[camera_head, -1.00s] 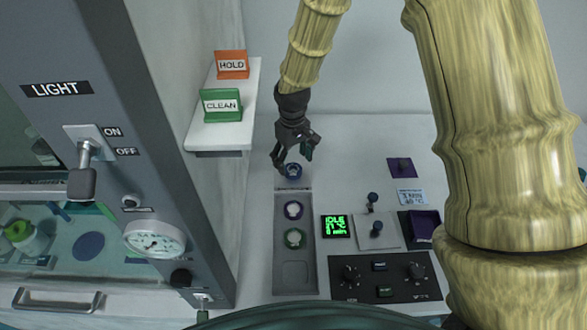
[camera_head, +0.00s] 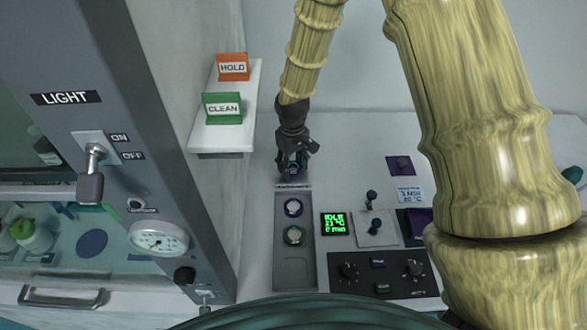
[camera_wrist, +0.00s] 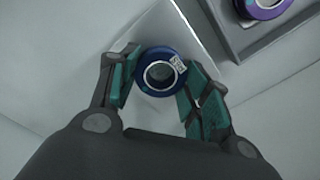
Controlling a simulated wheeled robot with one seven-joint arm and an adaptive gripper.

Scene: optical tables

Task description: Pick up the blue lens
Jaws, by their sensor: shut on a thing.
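The blue lens (camera_wrist: 146,82) is a small ring with a clear centre and a white label on its rim. In the wrist view it sits between the two teal-padded fingers of my gripper (camera_wrist: 158,88), which is shut on it. In the head view my gripper (camera_head: 293,170) is just behind the far end of the grey tray (camera_head: 294,277), and its fingers mostly hide the lens. I cannot tell whether the lens is still touching the surface.
The tray holds a purple-rimmed lens (camera_head: 293,208) and a green-rimmed lens (camera_head: 294,235). A green-lit display (camera_head: 335,223), a joystick panel (camera_head: 377,229) and a knob panel (camera_head: 383,275) stand to the right. A shelf (camera_head: 222,139) with HOLD and CLEAN signs juts out at left.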

